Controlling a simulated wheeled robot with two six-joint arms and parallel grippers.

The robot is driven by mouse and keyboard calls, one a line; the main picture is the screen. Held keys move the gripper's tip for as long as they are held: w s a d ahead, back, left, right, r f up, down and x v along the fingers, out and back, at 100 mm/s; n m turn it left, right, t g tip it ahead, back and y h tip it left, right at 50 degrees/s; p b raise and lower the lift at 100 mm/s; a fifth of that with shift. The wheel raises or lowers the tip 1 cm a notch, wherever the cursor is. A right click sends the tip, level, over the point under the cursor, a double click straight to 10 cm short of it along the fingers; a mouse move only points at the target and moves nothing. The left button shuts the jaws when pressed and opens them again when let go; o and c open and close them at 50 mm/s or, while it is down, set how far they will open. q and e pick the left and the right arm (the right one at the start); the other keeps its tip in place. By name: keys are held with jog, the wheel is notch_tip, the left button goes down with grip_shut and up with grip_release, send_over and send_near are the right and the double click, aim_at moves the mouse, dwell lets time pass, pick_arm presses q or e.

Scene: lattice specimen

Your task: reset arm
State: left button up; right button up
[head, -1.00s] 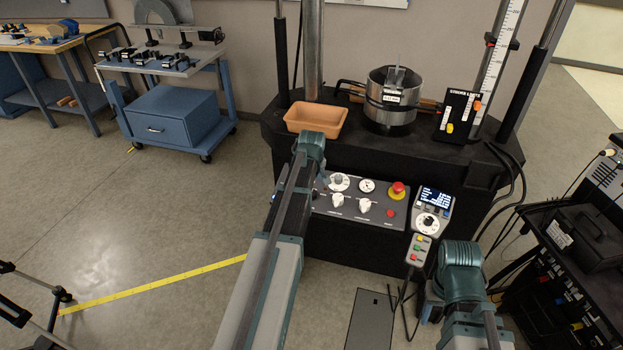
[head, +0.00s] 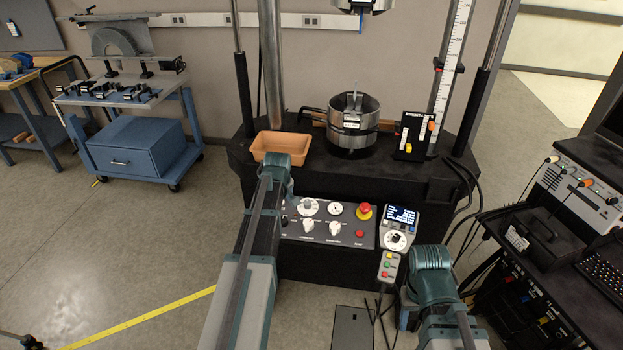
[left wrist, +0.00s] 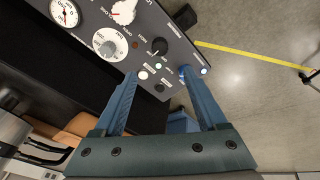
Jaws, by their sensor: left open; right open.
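My left arm reaches forward over the front of the test machine in the head view, its teal wrist (head: 275,172) just in front of the terracotta tray (head: 281,146). In the left wrist view my left gripper (left wrist: 158,76) is open, its two blue fingers apart with nothing between them. Beyond its fingers is the control panel (left wrist: 118,48) with knobs and dials. My right gripper (head: 431,268) is low in the head view, right of and below the hand pendant (head: 399,228). Its fingers are mostly hidden by the teal wrist. Nothing shows held in it.
The red stop button (head: 364,211) is on the panel. A dark cart (head: 535,240) stands at right. Floor at left is open, with a yellow tape (head: 150,315).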

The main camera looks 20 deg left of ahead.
pick_arm(q)
jog(key=s+d+m+g+h, duration=0.1)
jog(key=s+d+m, duration=0.3)
jog(key=d, duration=0.5)
jog(key=s+d+m, duration=0.3)
jog(key=d, duration=0.7)
jog(key=s+d+f+m+g, duration=0.1)
jog(key=s+d+m+g, duration=0.1)
jog(key=s+d+m, duration=0.8)
jog(key=s+d, duration=0.5)
jog(key=s, duration=0.1)
jog(key=shift+s+d+g, duration=0.15)
jog(key=shift+d+g, duration=0.2)
jog(key=shift+g, duration=0.05)
jog(key=shift+f, duration=0.1)
